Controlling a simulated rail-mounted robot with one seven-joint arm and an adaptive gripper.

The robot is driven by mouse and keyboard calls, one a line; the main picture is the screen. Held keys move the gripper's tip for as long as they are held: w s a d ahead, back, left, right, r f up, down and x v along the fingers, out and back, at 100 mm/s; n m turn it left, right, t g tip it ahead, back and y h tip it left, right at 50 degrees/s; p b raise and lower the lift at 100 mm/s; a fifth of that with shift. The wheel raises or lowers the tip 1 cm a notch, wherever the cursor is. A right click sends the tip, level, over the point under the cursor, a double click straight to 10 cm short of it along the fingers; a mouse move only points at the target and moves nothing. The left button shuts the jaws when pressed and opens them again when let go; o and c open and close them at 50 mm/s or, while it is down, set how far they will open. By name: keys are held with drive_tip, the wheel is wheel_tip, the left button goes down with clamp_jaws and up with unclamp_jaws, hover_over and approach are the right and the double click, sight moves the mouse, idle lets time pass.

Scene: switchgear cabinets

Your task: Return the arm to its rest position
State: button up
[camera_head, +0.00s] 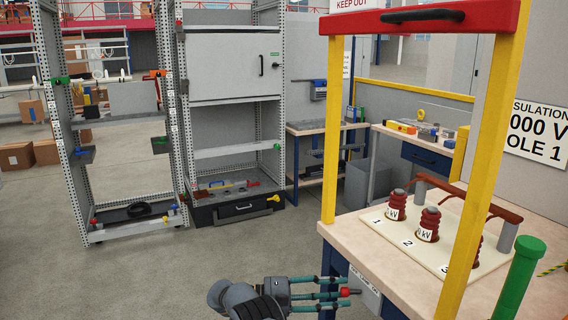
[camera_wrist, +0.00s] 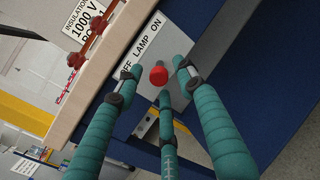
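My gripper (camera_head: 338,293) has three teal fingers and is at the bottom centre of the head view, beside the front of the workbench (camera_head: 345,232). In the wrist view the fingers (camera_wrist: 155,84) are spread apart, open, with nothing held between them. A red knob (camera_wrist: 158,76) on a white switch plate (camera_wrist: 137,62) marked "LAMP ON" shows between and just beyond the fingertips. The knob also shows at the fingertips in the head view (camera_head: 345,292). I cannot tell whether any finger touches it. Most of my arm is out of view.
A yellow frame post (camera_head: 332,130) and a red top bar with a black handle (camera_head: 425,15) stand on the bench, around red insulators (camera_head: 429,224). A green post (camera_head: 519,280) is at right. Open racks and a grey cabinet (camera_head: 233,68) stand behind. Floor at left is clear.

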wheel_tip(320, 180, up, 10)
drive_tip(key=shift+n+t, duration=0.4)
drive_tip(key=shift+t, duration=0.2)
drive_tip(key=f, duration=0.3)
drive_tip(key=f+p, duration=0.1)
drive_tip(key=f, duration=0.5)
drive_tip(key=shift+s+f+p, duration=0.25)
drive_tip(key=shift+s+p, duration=0.05)
drive_tip(key=shift+p, duration=0.05)
drive_tip(key=n+t+p, duration=0.1)
drive_tip(key=s+n+t+y+p, duration=0.1)
drive_tip(key=t, duration=0.1)
drive_tip(key=n+t+p, duration=0.1)
drive_tip(key=shift+s+d+t+p, duration=0.25)
drive_tip(key=shift+s+t+p, duration=0.05)
drive_tip(key=shift+s+t, duration=0.1)
drive_tip(key=n+t+y, duration=0.1)
drive_tip(key=s+n+t+y+p, duration=0.1)
drive_tip(key=t, duration=0.1)
drive_tip(key=shift+s+d+f+n, duration=0.1)
drive_tip(key=shift+s+d+n, duration=0.1)
drive_tip(key=shift+d+n, duration=0.2)
drive_tip(key=n+t+y, duration=0.4)
drive_tip(key=t, duration=0.1)
approach(359, 293)
drive_tip(key=v, duration=0.5)
drive_tip(key=shift+d+r, duration=0.1)
drive_tip(key=shift+r, duration=0.25)
